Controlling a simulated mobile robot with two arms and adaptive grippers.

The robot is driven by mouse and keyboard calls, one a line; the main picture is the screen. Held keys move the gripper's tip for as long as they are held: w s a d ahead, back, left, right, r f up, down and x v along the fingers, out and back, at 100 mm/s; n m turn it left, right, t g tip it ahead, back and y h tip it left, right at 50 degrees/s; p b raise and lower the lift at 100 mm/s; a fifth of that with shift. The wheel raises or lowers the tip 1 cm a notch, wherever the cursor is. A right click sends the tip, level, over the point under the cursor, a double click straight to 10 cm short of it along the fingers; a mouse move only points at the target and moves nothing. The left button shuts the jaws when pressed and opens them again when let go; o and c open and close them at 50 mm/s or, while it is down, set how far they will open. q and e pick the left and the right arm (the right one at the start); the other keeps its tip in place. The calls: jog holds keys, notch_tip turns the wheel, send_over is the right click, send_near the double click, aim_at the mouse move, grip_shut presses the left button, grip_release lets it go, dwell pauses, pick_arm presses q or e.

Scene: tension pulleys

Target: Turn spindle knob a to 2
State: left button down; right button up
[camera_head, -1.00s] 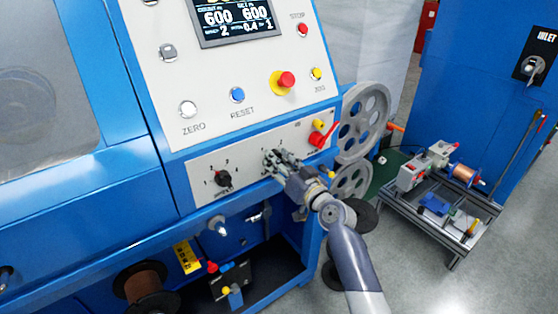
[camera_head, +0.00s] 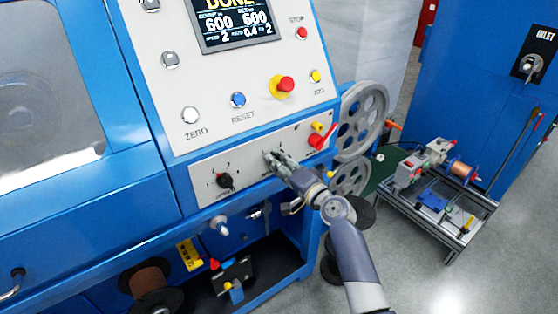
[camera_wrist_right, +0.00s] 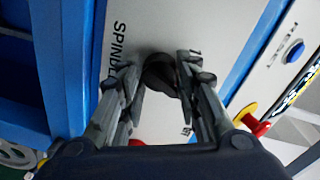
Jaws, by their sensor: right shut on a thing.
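The spindle knob (camera_wrist_right: 158,72) is a dark round knob on the pale panel in the right wrist view. The word SPINDLE is printed beside it, its end hidden by a finger. My right gripper (camera_wrist_right: 160,82) has its fingers on both sides of the knob and is shut on it. In the head view the right gripper (camera_head: 272,160) reaches the lower panel from the lower right. It hides the knob there. The knob's pointer and most of its scale are covered. My left gripper is not in view.
A second black knob (camera_head: 225,180) with a numbered scale sits left on the same panel. Grey pulleys (camera_head: 361,122) stand beyond. The display (camera_head: 233,25) reads DONE and 600.

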jog(key=m, duration=0.2)
jog(key=m+p, duration=0.1)
jog(key=m, duration=0.1)
jog(key=shift+w+d+r+m, duration=0.1)
jog(key=shift+d+r+m, duration=0.05)
jog(key=shift+m, duration=0.15)
jog(key=shift+o, duration=0.4)
jog(key=shift+m+y+p, duration=0.3)
jog(key=shift+m+p, duration=0.1)
jog(key=shift+m, duration=0.2)
jog(key=shift+f, duration=0.25)
jog(key=o, duration=1)
jog(key=v, duration=1.2)
jog(key=shift+r, duration=0.2)
